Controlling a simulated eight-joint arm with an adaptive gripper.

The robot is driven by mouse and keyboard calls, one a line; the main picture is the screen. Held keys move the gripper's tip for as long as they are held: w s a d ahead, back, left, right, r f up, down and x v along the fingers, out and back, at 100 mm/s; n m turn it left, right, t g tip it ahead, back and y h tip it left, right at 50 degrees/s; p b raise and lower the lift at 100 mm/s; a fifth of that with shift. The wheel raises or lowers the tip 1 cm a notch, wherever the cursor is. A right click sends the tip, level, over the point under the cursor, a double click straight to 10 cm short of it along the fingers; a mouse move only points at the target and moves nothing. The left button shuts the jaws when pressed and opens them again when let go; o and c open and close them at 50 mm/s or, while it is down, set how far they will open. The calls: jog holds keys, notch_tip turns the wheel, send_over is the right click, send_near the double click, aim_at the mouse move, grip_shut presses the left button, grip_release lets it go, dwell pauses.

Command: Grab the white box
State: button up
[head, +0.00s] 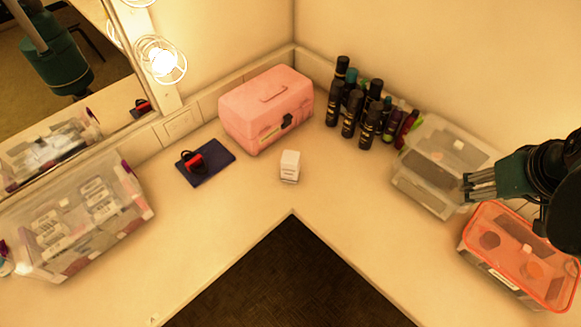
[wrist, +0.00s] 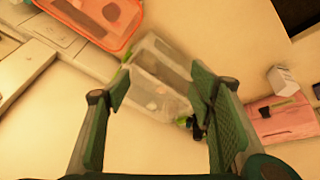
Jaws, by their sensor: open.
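The small white box (head: 290,166) stands upright on the counter near its inner corner, in front of the pink case, in the head view. It also shows in the wrist view (wrist: 283,82) at the right, beside the pink case. My gripper (head: 470,187) is at the right of the head view, above the clear bins and well to the right of the white box. In the wrist view my gripper (wrist: 158,88) has its two fingers spread apart, with nothing held between them. A clear bin (wrist: 160,75) shows beyond the fingers.
The pink case (head: 265,107) stands behind the white box. A dark blue pad with a red and black item (head: 205,162) lies to its left. Several dark bottles (head: 350,107), a clear bin (head: 440,140) and an orange-lidded bin (head: 510,238) line the right. The counter around the box is bare.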

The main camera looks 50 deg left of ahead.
jog(key=w+a+f+n+g, duration=0.25)
jog(key=a+n, duration=0.25)
jog(key=a, duration=0.9)
jog(key=n+g, duration=0.2)
jog(key=n, duration=0.6)
send_over(290, 157)
jog(key=w+d, duration=0.7)
jog(key=d, duration=0.3)
notch_tip(290, 157, down, 14)
jog(key=s+a+f+n, duration=0.1)
jog(key=s+a+f, duration=0.1)
jog(key=a, duration=0.1)
jog(key=s+a+f+n+h, duration=0.1)
jog(key=s+a+f, duration=0.1)
jog(key=a+f, duration=0.1)
jog(key=s+a+f+n, duration=0.1)
jog(key=s+a+f, duration=0.1)
jog(key=a, duration=0.1)
jog(key=shift+s+a+f+n+h, duration=0.2)
jog(key=shift+s+a+n+h, duration=0.1)
jog(key=shift+s+a+n, duration=0.1)
jog(key=shift+s+a+f, duration=0.1)
jog(key=shift+a+f, duration=0.05)
jog(key=shift+f, duration=0.1)
jog(key=shift+f, duration=1.15)
jog(key=shift+f, duration=0.15)
